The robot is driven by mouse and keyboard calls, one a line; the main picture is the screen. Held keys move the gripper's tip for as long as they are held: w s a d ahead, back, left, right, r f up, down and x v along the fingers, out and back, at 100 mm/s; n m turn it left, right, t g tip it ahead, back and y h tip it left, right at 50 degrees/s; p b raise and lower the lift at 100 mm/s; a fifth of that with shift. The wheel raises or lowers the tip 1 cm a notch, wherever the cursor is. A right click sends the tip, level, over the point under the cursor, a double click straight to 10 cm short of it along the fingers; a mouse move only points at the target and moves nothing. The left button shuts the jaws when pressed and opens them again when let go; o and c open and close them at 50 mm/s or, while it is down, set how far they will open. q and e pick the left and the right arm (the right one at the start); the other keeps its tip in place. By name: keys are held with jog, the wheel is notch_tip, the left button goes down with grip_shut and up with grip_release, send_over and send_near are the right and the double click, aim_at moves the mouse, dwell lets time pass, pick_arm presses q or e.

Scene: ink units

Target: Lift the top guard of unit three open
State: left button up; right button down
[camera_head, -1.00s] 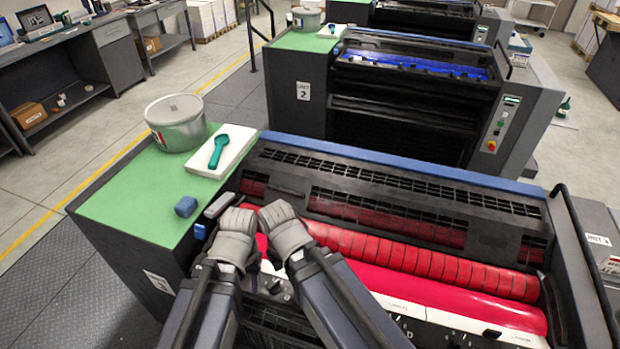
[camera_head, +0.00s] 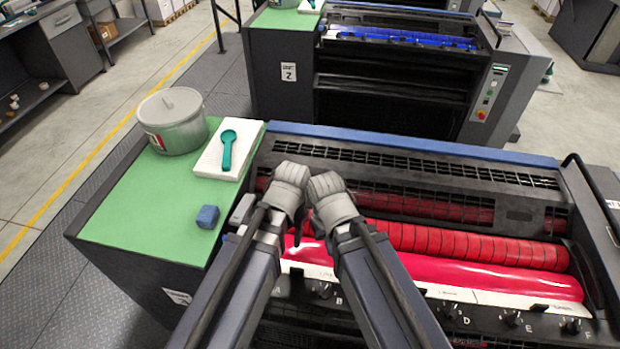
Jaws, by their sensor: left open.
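The nearest press, in front of the one labelled unit 2, fills the middle of the head view; its own label is too angled to read. Its black slotted top guard (camera_head: 420,183) lies down across the back of the unit, with red rollers (camera_head: 470,247) showing through and in front of it. My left gripper (camera_head: 291,174) is open, over the left part of the guard near its front edge. My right gripper (camera_head: 327,186) is close beside it on the right; its finger gap is hidden. I cannot tell whether either touches the guard.
A green-topped side cabinet (camera_head: 130,220) on the left holds a grey ink tub (camera_head: 175,128), a white pad (camera_head: 210,168) with a teal scoop (camera_head: 227,148), and a blue block (camera_head: 207,216). Unit 2 (camera_head: 400,100) stands behind. A black rail (camera_head: 590,195) stands at the right.

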pick_arm(q)
jog(key=w+d+r+m+t+h+p, duration=0.1)
jog(key=w+d+r+m+p, duration=0.15)
jog(key=w+m, duration=0.6)
jog(key=w+d+r+m+t+p, duration=0.1)
jog(key=w+d+m, duration=0.3)
jog(key=w, duration=0.8)
jog(key=shift+m, duration=0.65)
jog(key=f+b, duration=0.5)
jog(key=w+a+f+b, duration=0.1)
jog(key=f+b, duration=0.1)
jog(key=b, duration=0.1)
jog(key=shift+w+a+f, duration=0.1)
jog(key=shift+f, duration=0.1)
pick_arm(e)
notch_tip(320, 180, down, 4)
jog(key=shift+d+f, duration=0.1)
jog(key=shift+f, duration=0.05)
pick_arm(q)
jog(key=shift+c, duration=0.4)
grip_shut()
